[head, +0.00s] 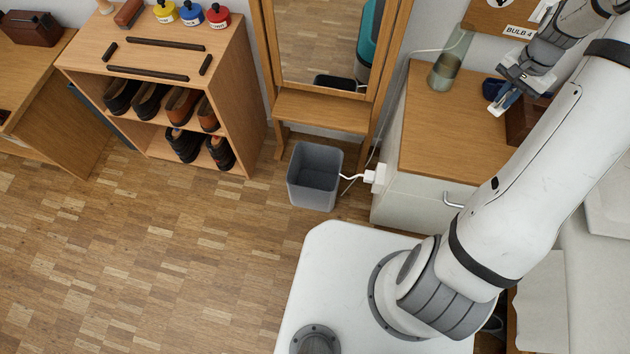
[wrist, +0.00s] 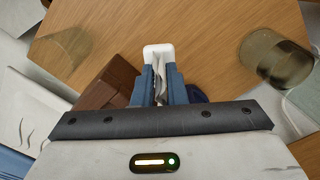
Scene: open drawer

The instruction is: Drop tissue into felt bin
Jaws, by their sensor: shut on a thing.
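The grey felt bin (head: 312,196) stands on the floor below the mirror, its open top facing up. It looks empty in the head view. My gripper (head: 500,108) is above the wooden cabinet top at the upper right, well to the right of the bin and higher than it. In the wrist view, my gripper (wrist: 158,50) is shut on a crumpled pale tissue (wrist: 157,75), which shows between the blue fingers.
A greenish glass vase (head: 444,72) and a brown box (head: 525,121) stand on the cabinet top (head: 440,140). A white plug adapter (head: 376,178) with a cable sits beside the bin. A shoe rack (head: 230,95) stands to the left. The floor (head: 150,270) before the bin is clear.

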